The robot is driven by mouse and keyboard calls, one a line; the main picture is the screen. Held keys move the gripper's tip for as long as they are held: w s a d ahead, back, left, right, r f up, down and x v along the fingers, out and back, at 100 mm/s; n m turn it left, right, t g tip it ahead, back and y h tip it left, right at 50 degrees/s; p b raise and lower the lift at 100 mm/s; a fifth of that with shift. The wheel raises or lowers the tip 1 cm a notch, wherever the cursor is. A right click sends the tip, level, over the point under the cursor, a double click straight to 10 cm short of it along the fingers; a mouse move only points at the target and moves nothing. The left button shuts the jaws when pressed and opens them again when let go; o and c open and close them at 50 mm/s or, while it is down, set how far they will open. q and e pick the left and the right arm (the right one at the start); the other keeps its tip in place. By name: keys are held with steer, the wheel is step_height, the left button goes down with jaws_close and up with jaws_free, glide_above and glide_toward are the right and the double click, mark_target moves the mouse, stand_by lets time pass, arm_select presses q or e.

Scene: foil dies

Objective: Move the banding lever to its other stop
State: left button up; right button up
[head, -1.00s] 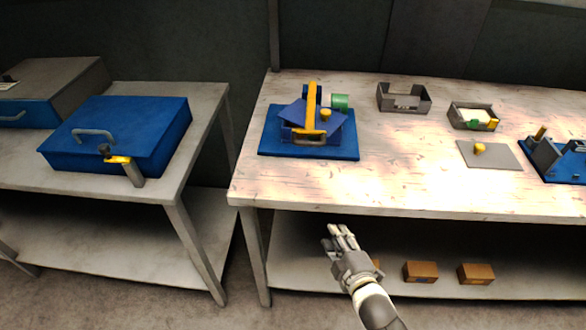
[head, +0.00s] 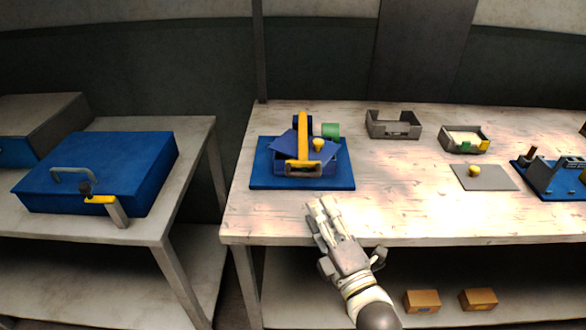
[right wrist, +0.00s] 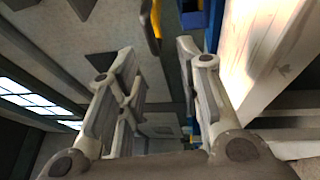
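A blue fixture (head: 262,178) stands on the wooden bench, with a tilted blue plate and a long yellow lever (head: 303,135) rising from it. The lever has a yellow crosspiece low at the front. I take this as the banding lever, though no label shows. My right gripper (head: 322,212) is at the bench's front edge, just in front of the fixture and apart from it. In the right wrist view its fingers (right wrist: 160,75) are spread with nothing between them; a yellow part (right wrist: 149,28) shows beyond them, cut by the top edge. My left gripper is not in view.
On the bench (head: 400,215) are a grey tray (head: 393,131), another tray (head: 465,145), a grey plate with a yellow knob (head: 484,184) and a blue fixture (head: 545,188) at right. A blue case (head: 100,170) with a yellow-handled latch sits on the left table. The bench's front middle is clear.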

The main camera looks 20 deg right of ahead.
mark_target(301, 174)
steer(key=shift+w+a+r, duration=0.15)
steer(key=shift+w+r, duration=0.55)
steer(key=shift+w, duration=0.2)
steer(key=w, duration=0.2)
steer(key=w+p, duration=0.1)
steer(key=shift+w+a+r, duration=0.2)
steer(key=shift+w+r, duration=0.2)
steer(key=w, duration=0.2)
steer(key=w+p, duration=0.1)
steer(key=w, duration=0.1)
steer(key=shift+w+a+r, duration=0.1)
steer(key=shift+a+r, duration=0.15)
steer(key=shift+w, duration=0.4)
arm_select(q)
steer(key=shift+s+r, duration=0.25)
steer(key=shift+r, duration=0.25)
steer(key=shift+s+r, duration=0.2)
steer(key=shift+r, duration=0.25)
arm_select(e)
jaws_close()
